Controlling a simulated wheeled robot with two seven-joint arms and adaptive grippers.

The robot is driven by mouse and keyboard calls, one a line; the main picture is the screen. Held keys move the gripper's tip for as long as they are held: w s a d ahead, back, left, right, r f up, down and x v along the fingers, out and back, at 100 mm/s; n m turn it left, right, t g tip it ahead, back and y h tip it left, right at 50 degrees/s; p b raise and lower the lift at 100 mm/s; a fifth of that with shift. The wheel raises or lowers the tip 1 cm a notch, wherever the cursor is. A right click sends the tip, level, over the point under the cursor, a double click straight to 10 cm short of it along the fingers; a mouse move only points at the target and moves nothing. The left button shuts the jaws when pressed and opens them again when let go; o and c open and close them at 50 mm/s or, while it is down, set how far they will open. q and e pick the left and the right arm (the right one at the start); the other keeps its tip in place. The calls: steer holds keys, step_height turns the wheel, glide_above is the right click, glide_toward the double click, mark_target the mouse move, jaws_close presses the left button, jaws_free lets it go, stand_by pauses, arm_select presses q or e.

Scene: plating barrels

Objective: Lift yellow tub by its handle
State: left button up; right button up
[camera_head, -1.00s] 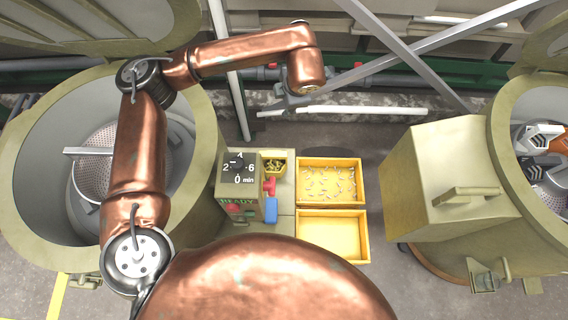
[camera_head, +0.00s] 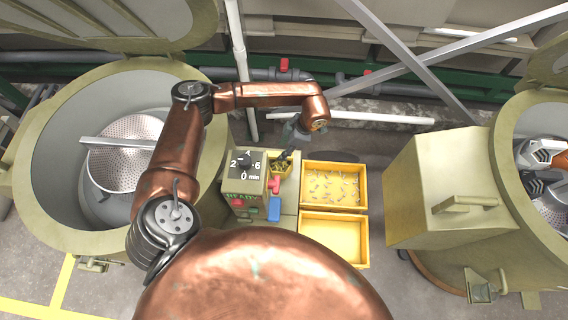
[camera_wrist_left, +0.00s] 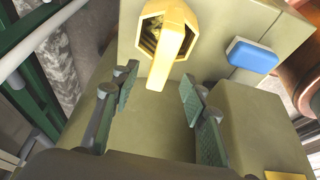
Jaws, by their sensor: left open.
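The small yellow tub (camera_head: 278,170) sits beside the control box, with dark contents inside. In the left wrist view the yellow tub (camera_wrist_left: 153,30) is at the top centre, and its yellow handle (camera_wrist_left: 167,62) sticks out toward my gripper. My left gripper (camera_head: 286,154) is just above and behind the tub in the head view and partly covers it. In the wrist view the open fingers of my left gripper (camera_wrist_left: 158,108) stand either side of the line of the handle, short of it, with nothing between them.
The control box (camera_head: 243,185) with dial stands left of the tub, with a blue block (camera_head: 274,208) and red parts nearby. Two yellow trays (camera_head: 362,186) lie to the right, the far one holding small parts. Large barrels (camera_head: 40,180) flank both sides; pipes run behind.

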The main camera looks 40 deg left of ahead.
arm_select(q)
steer(key=x, duration=0.1)
steer(key=b+x, duration=0.1)
steer(key=x, duration=0.2)
steer(key=shift+w+d+f, duration=0.15)
steer(key=shift+d+f, duration=0.15)
steer(key=shift+a+f, duration=0.2)
steer(key=shift+f, duration=0.15)
arm_select(e)
steer(key=shift+w+a+r, duration=0.15)
steer(key=shift+w+r, duration=0.05)
steer(key=shift+w, duration=0.85)
steer(key=shift+w+a+r, duration=0.15)
steer(key=shift+w, duration=0.9)
arm_select(q)
steer(key=shift+f+b, duration=0.25)
steer(key=shift+b, duration=0.1)
steer(key=shift+c, duration=0.2)
jaws_close()
arm_select(e)
steer(key=shift+s, duration=0.1)
